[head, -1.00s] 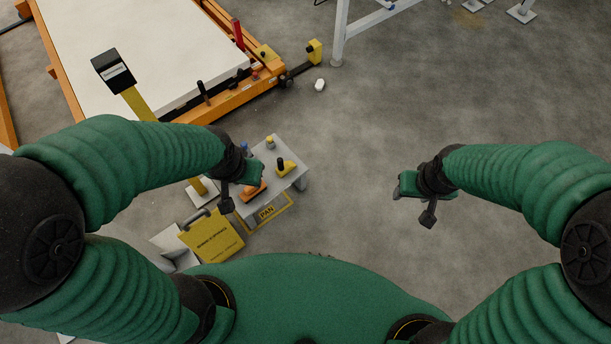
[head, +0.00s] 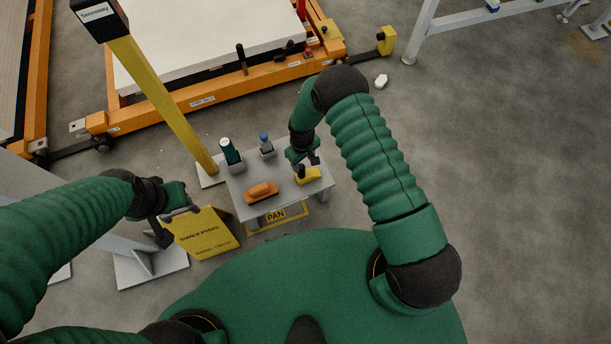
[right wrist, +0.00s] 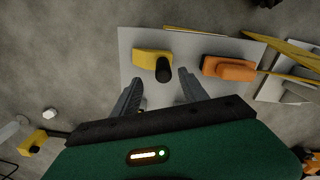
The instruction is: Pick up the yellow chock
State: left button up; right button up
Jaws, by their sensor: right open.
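The yellow chock (head: 309,176) sits near the right end of a small grey table (head: 285,192). In the right wrist view, the yellow chock (right wrist: 150,57) has a black upright handle (right wrist: 163,71). My right gripper (head: 304,163) is over the chock, partly covering it. In the right wrist view, the right gripper (right wrist: 160,76) is open, its two fingers apart with the handle's end appearing between their tips. Whether they touch it I cannot tell. My left gripper (head: 176,222) is empty, left of the table by a yellow sign; its finger gap is unclear.
An orange block (head: 261,192) lies on the table, left of the chock. A green-and-white bottle (head: 230,152) and a blue-topped item (head: 266,145) stand in holders behind it. A yellow post (head: 165,95) rises at the back left.

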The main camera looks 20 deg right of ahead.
aim_at(302, 167)
jog(key=shift+a+f, duration=0.2)
jog(key=shift+f, duration=0.3)
jog(key=shift+a+f, duration=0.1)
jog(key=shift+f, duration=0.25)
notch_tip(302, 167, down, 4)
jog(key=shift+f+b, duration=0.25)
jog(key=shift+b, duration=0.85)
jog(key=shift+d+f, duration=0.15)
jog(key=shift+d, duration=0.05)
pick_arm(q)
jog(key=shift+s+x, duration=0.25)
jog(key=shift+x, duration=0.95)
pick_arm(e)
jog(key=shift+a, duration=0.1)
jog(key=shift+c, duration=0.2)
jog(key=shift+a+r, duration=0.15)
jog(key=shift+r, duration=0.05)
jog(key=c, duration=1)
pick_arm(q)
jog(key=shift+a+f, duration=0.1)
jog(key=shift+a, duration=0.1)
pick_arm(e)
grip_shut()
